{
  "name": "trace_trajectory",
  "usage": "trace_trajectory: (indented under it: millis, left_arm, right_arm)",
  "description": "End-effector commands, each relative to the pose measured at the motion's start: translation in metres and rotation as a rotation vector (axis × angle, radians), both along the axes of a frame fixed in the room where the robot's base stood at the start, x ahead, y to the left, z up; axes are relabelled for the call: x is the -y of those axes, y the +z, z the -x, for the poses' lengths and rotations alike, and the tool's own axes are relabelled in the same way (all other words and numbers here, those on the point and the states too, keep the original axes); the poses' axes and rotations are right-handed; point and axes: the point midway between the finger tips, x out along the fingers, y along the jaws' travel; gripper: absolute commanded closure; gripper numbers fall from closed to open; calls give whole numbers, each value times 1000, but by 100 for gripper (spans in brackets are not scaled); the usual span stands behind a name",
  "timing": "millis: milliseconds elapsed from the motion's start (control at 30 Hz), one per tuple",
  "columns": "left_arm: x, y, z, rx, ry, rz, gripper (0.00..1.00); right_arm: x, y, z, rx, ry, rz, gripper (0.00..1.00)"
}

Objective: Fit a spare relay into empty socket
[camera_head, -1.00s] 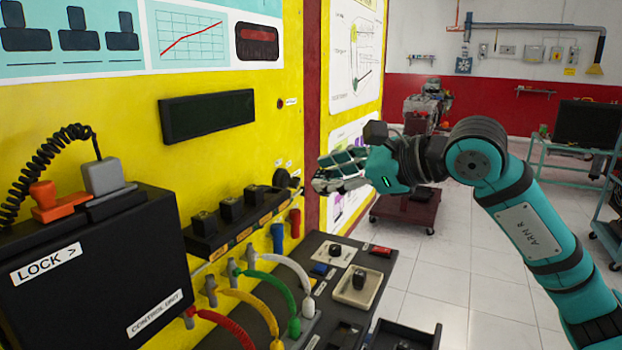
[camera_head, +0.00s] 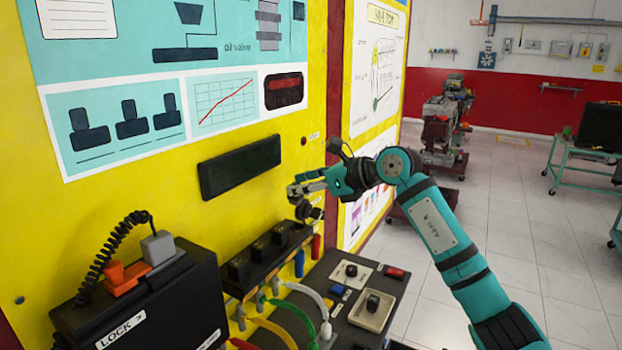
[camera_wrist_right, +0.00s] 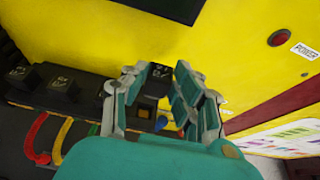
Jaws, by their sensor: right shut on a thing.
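My right gripper (camera_head: 306,188) is near the yellow panel, just above the far end of the black relay strip (camera_head: 292,247). In the right wrist view its fingers (camera_wrist_right: 160,88) are closed around a small black relay (camera_wrist_right: 157,76) with pale marks on top. A brownish square socket (camera_wrist_right: 147,104) shows just below the held relay. I cannot tell if they touch. Fitted relays stand in the strip: a near one (camera_head: 238,268), a middle one (camera_head: 260,249) and a far one (camera_head: 281,232). In the head view the held relay is hard to make out. My left gripper is out of view.
A black control unit box (camera_head: 190,300) stands at the left. Coloured cables (camera_head: 270,328) run below the strip. A dark bench top (camera_head: 335,262) holds a beige tray (camera_head: 386,315) with a black part. A dark display bar (camera_head: 240,166) is on the panel above.

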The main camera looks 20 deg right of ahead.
Motion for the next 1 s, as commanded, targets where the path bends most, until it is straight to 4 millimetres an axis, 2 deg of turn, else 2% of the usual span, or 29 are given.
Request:
trace_trajectory:
  millis: [600,1000]
  left_arm:
    - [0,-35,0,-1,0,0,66]
    - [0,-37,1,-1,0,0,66]
  right_arm:
    - [1,-50,1,2,-1,2,98]
    - [0,-53,1,2,0,1,98]
